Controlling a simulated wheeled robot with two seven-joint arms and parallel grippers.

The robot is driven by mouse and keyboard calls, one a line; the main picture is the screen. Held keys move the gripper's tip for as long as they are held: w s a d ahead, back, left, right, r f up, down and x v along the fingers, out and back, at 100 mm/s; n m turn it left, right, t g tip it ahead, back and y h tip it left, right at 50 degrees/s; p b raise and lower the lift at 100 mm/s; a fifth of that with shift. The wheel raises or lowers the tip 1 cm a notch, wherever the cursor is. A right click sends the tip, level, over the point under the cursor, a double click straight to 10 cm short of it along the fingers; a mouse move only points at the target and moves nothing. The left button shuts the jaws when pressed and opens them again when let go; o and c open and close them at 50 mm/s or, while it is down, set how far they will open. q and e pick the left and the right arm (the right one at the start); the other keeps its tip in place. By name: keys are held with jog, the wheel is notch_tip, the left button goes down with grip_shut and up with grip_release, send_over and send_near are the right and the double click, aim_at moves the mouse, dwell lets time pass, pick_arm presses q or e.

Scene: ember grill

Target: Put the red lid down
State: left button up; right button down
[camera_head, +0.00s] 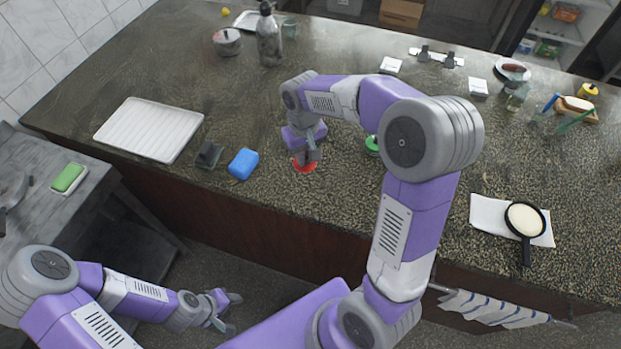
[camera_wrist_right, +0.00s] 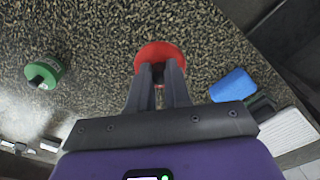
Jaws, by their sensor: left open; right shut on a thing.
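The red lid (camera_head: 305,167) is at the fingertips of my right gripper (camera_head: 307,157), over the dark speckled counter near its front edge. In the right wrist view the round red lid (camera_wrist_right: 160,52) shows just beyond the two fingers of the right gripper (camera_wrist_right: 159,75), which are shut on it. The part between the fingers is mostly hidden, and I cannot tell whether the lid touches the counter (camera_head: 260,110). My left gripper (camera_head: 226,310) is open and empty, low at the left, in front of the counter and away from the lid.
A blue sponge (camera_head: 243,164) and a dark block (camera_head: 209,154) lie left of the lid, with a white ribbed tray (camera_head: 149,129) beyond. A green-topped item (camera_head: 372,145) stands to the right, partly behind my right arm. A small pan (camera_head: 525,219) is further right.

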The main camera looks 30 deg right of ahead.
jog(key=b, duration=0.1)
send_over(307, 184)
notch_tip(307, 184, down, 6)
jog(key=shift+d+r, duration=0.15)
jog(key=shift+r, duration=0.1)
jog(key=shift+f, duration=0.6)
jog(key=shift+w+f+b, duration=0.1)
jog(key=shift+f+b, duration=0.2)
jog(key=shift+f, duration=1.1)
jog(key=shift+f, duration=0.2)
jog(key=c, duration=1.1)
grip_release()
jog(key=shift+r, duration=0.15)
